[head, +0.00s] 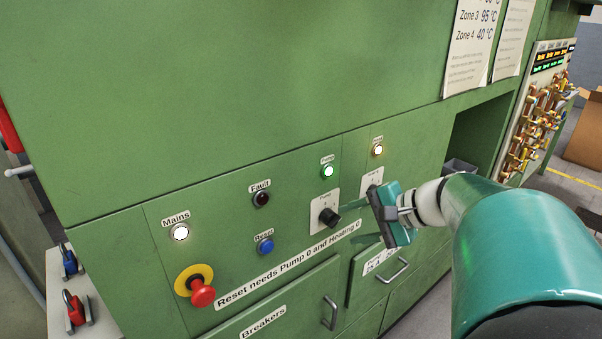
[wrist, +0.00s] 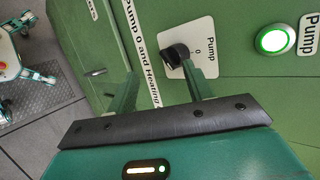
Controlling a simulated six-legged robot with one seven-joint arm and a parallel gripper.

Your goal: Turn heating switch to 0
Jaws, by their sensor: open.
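The heating switch plate (head: 372,179) is white and sits right of the pump switch in the head view. My gripper hides most of it, and its knob cannot be seen. The pump switch (head: 328,216) has a black knob on a white plate; it also shows in the wrist view (wrist: 178,53), with a 0 on its plate. My gripper (head: 359,222) is open and empty in front of the panel, right of the pump knob. In the wrist view, the fingers (wrist: 161,63) point towards the panel, with the pump knob near the right fingertip; contact cannot be told.
A lit white lamp (head: 377,149) is above the heating plate and a lit green lamp (head: 328,171) above the pump switch. A blue reset button (head: 265,246), dark fault lamp (head: 261,199) and red emergency stop (head: 202,293) are left. Drawer handles (head: 396,270) stick out below.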

